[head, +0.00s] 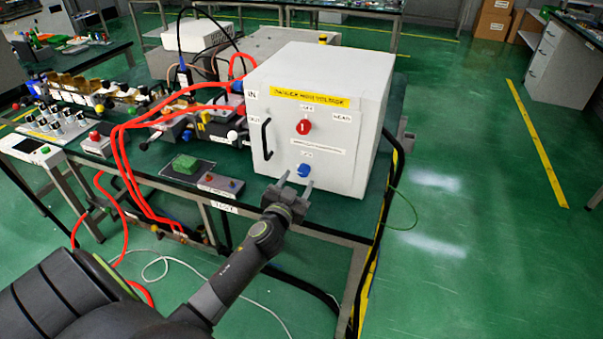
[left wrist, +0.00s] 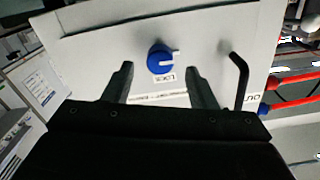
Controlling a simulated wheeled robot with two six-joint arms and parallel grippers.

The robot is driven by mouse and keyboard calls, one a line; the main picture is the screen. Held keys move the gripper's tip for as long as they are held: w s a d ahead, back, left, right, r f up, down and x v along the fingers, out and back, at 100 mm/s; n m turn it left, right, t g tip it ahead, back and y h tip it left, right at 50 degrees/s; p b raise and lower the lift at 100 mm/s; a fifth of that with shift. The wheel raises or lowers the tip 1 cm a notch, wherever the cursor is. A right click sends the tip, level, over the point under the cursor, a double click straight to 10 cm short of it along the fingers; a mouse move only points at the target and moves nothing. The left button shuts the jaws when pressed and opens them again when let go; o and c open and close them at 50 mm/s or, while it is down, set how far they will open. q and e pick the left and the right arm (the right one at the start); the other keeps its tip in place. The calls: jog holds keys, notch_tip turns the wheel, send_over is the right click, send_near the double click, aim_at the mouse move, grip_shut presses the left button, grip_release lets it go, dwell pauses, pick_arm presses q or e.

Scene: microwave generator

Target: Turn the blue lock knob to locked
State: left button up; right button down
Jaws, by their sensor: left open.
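The blue lock knob (head: 304,171) sits low on the front face of a white box (head: 278,125) marked with a yellow high-voltage label. In the left wrist view the knob (left wrist: 161,60) is round with a white pointer mark, next to a "LOCK" label. My left gripper (head: 294,184) is open in front of the knob. In the left wrist view its two fingers (left wrist: 158,82) stand apart, one on each side of the knob's position, with the knob just beyond their tips. I see no contact with the knob. My right gripper is not in view.
A red knob (head: 303,127) is higher on the box front, and a black handle (head: 266,139) is at its left side. Red cables (head: 122,150) run left of the box. Floor on the right is clear.

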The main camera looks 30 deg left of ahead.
aim_at(302, 174)
pick_arm(q)
jog(key=shift+x, duration=1.95)
jog(key=c, duration=1)
